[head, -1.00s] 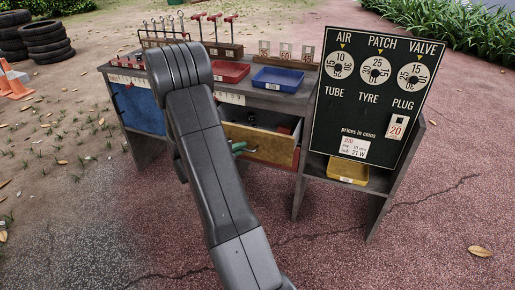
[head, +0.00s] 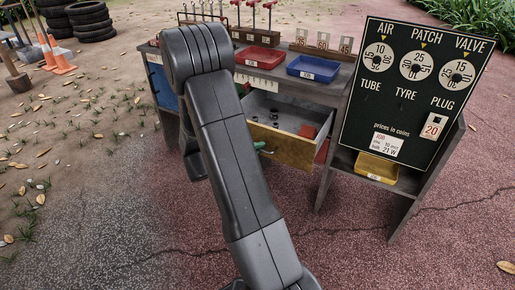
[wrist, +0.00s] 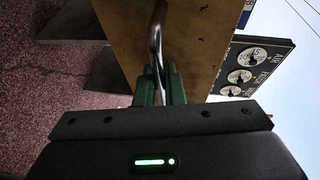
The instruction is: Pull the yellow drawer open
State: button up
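The yellow drawer (head: 290,149) is pulled out from the middle of the bench, with its inside showing from above in the head view. Its worn yellow front fills the upper part of the wrist view (wrist: 195,45). A metal bar handle (wrist: 156,38) stands out from that front. My gripper (wrist: 158,85) has its green fingers closed around the handle. In the head view only a bit of green finger (head: 260,146) shows at the drawer front; my arm hides the rest.
Small dark parts and a red block (head: 307,131) lie in the drawer. A red tray (head: 257,64) and a blue tray (head: 313,72) sit on the bench top. A black price board (head: 408,100) and a yellow tray (head: 377,171) are at the right. Open paving lies in front.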

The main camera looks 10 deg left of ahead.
jog(key=shift+o, duration=0.8)
jog(key=shift+s+a, duration=0.15)
jog(key=shift+a, duration=0.05)
jog(key=p+v, duration=0.3)
jog(key=v, duration=1)
jog(key=shift+s, duration=0.15)
jog(key=b+x, duration=0.3)
jog(key=x, duration=1)
jog(key=shift+w+d, duration=0.25)
jog(key=shift+w, duration=0.25)
